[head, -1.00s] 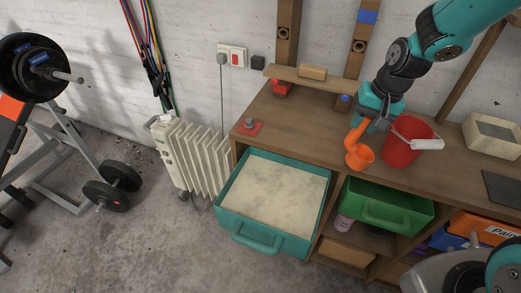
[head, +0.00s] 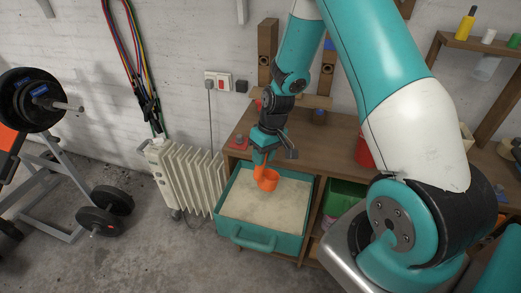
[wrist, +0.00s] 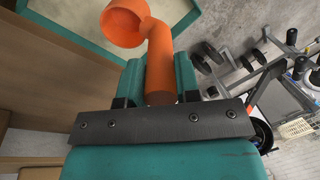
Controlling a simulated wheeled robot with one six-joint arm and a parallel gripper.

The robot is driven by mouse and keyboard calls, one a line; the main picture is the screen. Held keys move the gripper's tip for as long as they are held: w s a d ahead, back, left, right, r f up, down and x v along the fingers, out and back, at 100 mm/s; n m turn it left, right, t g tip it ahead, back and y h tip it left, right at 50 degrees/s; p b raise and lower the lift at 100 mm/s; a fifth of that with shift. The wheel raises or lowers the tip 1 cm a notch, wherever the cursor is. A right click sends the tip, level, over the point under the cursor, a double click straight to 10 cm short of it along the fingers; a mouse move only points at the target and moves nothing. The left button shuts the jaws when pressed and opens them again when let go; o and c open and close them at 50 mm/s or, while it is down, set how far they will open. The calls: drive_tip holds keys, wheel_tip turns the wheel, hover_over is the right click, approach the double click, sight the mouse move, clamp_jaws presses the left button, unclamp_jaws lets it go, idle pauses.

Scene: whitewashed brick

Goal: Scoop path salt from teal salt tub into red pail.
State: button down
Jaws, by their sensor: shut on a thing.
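The teal salt tub (head: 262,243) is an open drawer-like bin at the bench front, filled with pale salt (head: 245,205). My gripper (head: 262,160) is shut on the handle of an orange scoop (head: 267,180). The scoop cup hangs over the back part of the tub; I cannot tell whether it touches the salt. In the wrist view the orange scoop (wrist: 160,60) stands out from between the fingers, with the tub's teal rim (wrist: 70,32) beyond. The red pail (head: 363,152) stands on the bench, mostly hidden behind my arm.
The wooden bench (head: 335,150) runs behind and right of the tub. A green bin (head: 345,197) sits in the bench to the right. A white radiator (head: 187,180) stands close on the left, with dumbbells (head: 105,210) beyond. The floor in front is clear.

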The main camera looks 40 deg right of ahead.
sight(265, 186)
drive_tip(key=shift+s+d+f+n, duration=0.3)
drive_tip(key=shift+s+f+n, duration=0.05)
drive_tip(key=shift+f+n, duration=0.1)
drive_tip(key=d+b+x, duration=0.1)
drive_tip(key=b+x, duration=0.2)
drive_tip(key=x, duration=0.1)
drive_tip(key=b+x, duration=0.3)
drive_tip(key=x, duration=0.1)
drive_tip(key=d+b+x, duration=0.1)
drive_tip(key=b+x, duration=0.2)
drive_tip(key=x, duration=0.1)
drive_tip(key=shift+s+d+f+b, duration=0.2)
drive_tip(key=shift+f+b, duration=0.2)
drive_tip(key=shift+f, duration=0.2)
drive_tip(key=shift+r, duration=0.15)
drive_tip(key=shift+r+h+p, duration=0.55)
drive_tip(key=shift+r+p, duration=1.1)
drive_tip(key=shift+r, duration=0.5)
drive_tip(key=shift+r+h+p, duration=0.6)
drive_tip(key=shift+r+p, duration=1.05)
drive_tip(key=shift+r, duration=0.5)
drive_tip(key=shift+r+h+p, duration=0.55)
drive_tip(key=shift+r+p, duration=1.1)
drive_tip(key=shift+r, duration=0.5)
